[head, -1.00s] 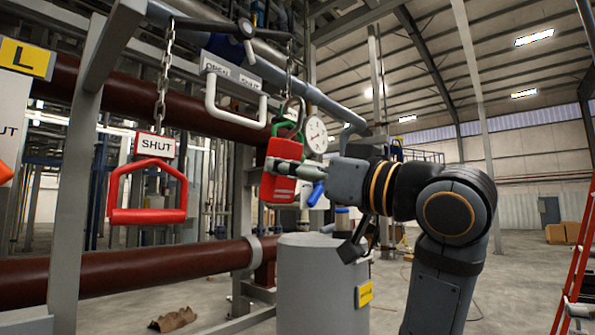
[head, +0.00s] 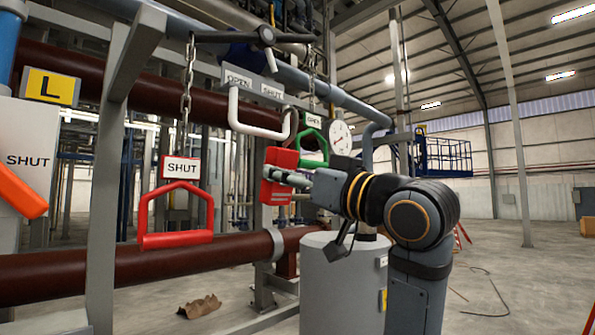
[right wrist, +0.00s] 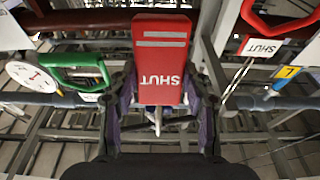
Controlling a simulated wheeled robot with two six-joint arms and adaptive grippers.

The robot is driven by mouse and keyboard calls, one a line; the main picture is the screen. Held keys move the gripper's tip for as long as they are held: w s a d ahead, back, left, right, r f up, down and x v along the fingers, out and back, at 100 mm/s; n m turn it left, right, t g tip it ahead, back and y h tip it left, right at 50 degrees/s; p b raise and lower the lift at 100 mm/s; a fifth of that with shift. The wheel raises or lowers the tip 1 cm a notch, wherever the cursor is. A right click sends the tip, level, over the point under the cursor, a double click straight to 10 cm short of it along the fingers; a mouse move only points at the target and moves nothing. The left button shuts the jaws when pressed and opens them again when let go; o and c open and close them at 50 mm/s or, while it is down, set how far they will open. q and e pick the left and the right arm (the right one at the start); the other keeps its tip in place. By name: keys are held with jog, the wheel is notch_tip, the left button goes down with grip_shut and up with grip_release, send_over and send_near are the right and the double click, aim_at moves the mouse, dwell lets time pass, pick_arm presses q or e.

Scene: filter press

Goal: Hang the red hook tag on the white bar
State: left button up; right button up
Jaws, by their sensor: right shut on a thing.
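The red hook tag (head: 277,176) is in my right gripper (head: 288,179), upright, its grey hook pointing up. The hook's top is at the right end of the white bar (head: 262,131) in the head view; I cannot tell whether it is around the bar or in front of it. The white bar is a U-shaped handle under an OPEN/SHUT plate. In the right wrist view the tag (right wrist: 160,62) shows its SHUT lettering upside down between the fingers of my right gripper (right wrist: 164,100). My left gripper is not in view.
A red handle (head: 176,239) with a SHUT sign hangs on a chain to the left. A green handle (head: 313,160) with an OPEN sign hangs just behind the tag. A round gauge (head: 340,139) and a grey tank (head: 335,290) are nearby. Dark red pipes (head: 150,266) run behind.

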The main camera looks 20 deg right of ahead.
jog(key=shift+r+p+x, duration=0.2)
jog(key=shift+p+x, duration=0.5)
jog(key=shift+x, duration=0.35)
jog(key=shift+r+p+x, duration=0.25)
jog(key=shift+p+x, duration=0.45)
jog(key=shift+x, duration=0.35)
jog(key=shift+w+a+f, duration=0.25)
jog(key=shift+w+f, duration=0.25)
jog(key=shift+w, duration=0.25)
jog(key=shift+w+a+f, duration=0.3)
jog(key=shift+w+f, duration=0.2)
jog(key=shift+w, duration=0.2)
jog(key=shift+w+a+f, duration=0.25)
jog(key=shift+w+f, duration=0.2)
jog(key=shift+w, duration=0.3)
jog(key=o, duration=1.3)
jog(key=shift+s, duration=0.1)
